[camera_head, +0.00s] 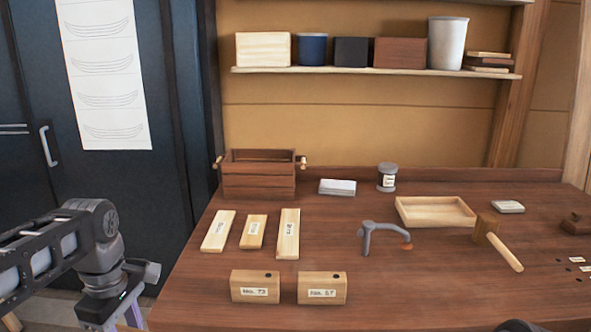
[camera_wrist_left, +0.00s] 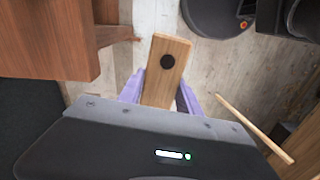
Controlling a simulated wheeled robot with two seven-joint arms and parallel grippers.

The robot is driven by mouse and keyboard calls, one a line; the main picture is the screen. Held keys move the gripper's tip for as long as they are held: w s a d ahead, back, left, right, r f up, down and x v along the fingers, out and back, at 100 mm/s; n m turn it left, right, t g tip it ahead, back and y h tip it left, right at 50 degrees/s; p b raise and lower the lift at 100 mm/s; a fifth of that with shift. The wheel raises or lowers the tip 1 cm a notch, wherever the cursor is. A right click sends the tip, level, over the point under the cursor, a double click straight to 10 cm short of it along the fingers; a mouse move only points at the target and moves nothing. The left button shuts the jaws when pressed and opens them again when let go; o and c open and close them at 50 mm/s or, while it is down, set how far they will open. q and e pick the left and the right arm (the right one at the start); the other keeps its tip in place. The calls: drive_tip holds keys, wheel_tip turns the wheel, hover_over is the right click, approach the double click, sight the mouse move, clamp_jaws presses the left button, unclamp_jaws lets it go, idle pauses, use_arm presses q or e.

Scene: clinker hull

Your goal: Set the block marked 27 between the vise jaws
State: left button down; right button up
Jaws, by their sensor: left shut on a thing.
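My left gripper (camera_head: 125,312) is low at the left of the head view, off the bench's left edge. In the left wrist view its purple fingers (camera_wrist_left: 160,92) are shut on a light wooden block (camera_wrist_left: 160,85) with a dark round spot, held above the floor. No number shows on its visible face. Two similar blocks stand at the bench front: a left block (camera_head: 255,287) with a label that seems to end in 73, and a right block (camera_head: 322,288) whose label seems to end in 57. I cannot make out a vise.
The bench (camera_head: 400,290) has free room at front centre. Three labelled wooden pieces, the middle one (camera_head: 253,232) between two longer ones, lie behind the blocks. A grey clamp-like tool (camera_head: 367,237), a tray (camera_head: 435,222), a mallet (camera_head: 500,247) and a wooden crate (camera_head: 258,184) also stand there.

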use_arm(q)
drive_tip(key=shift+w+a+m, duration=0.15)
drive_tip(key=shift+w+m, duration=0.25)
drive_tip(key=shift+m, duration=0.1)
drive_tip(key=shift+w+a+m, duration=0.2)
drive_tip(key=shift+a+m, duration=0.1)
drive_tip(key=shift+m, duration=0.7)
drive_tip(key=w+d+f+m, duration=0.4)
drive_tip(key=d+f+m, duration=0.2)
drive_tip(key=f, duration=0.1)
drive_tip(key=w+d+f+m, duration=0.4)
drive_tip(key=d+f+m, duration=0.3)
drive_tip(key=shift+w+m, duration=0.3)
drive_tip(key=shift+w, duration=0.05)
drive_tip(key=shift+d, duration=0.15)
drive_tip(key=shift+f, duration=0.1)
drive_tip(key=s+f, duration=0.4)
drive_tip(key=f, duration=1.1)
